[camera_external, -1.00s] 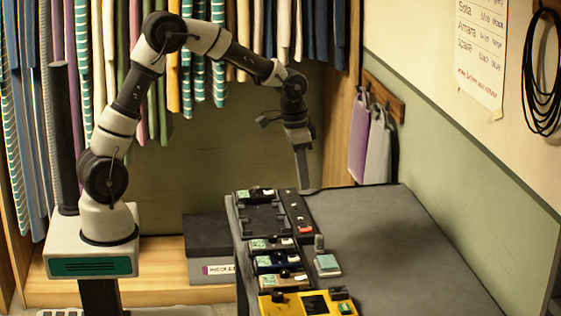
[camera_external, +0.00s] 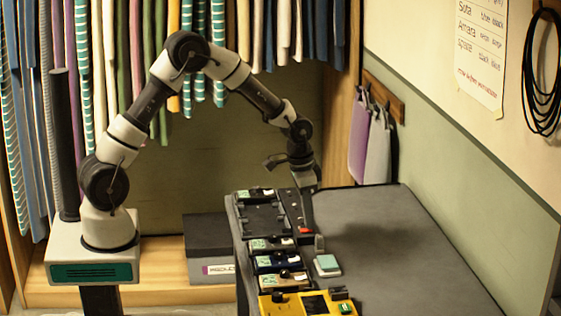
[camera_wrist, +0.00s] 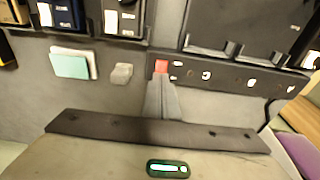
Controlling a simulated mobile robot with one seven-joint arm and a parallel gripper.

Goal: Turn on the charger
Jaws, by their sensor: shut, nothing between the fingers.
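The charger appears to be the long black strip (camera_external: 297,210) on the table, with a red switch (camera_external: 305,230) near its front end. In the wrist view the strip (camera_wrist: 232,78) runs to the right, and the red switch (camera_wrist: 161,66) is at its left end. My gripper (camera_external: 309,224) is shut and empty, pointing down at the red switch. In the wrist view its fingertips (camera_wrist: 160,82) overlap the lower edge of the switch. I cannot tell whether they touch it. The strip shows several small pale marks or lights.
A black tray (camera_external: 262,219) adjoins the strip. Several small devices (camera_external: 270,262) line the table's left edge, with a yellow unit (camera_external: 290,303) in front. A teal-topped block (camera_external: 327,264) and small grey piece (camera_external: 319,242) stand nearby. The table's right side (camera_external: 420,260) is clear.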

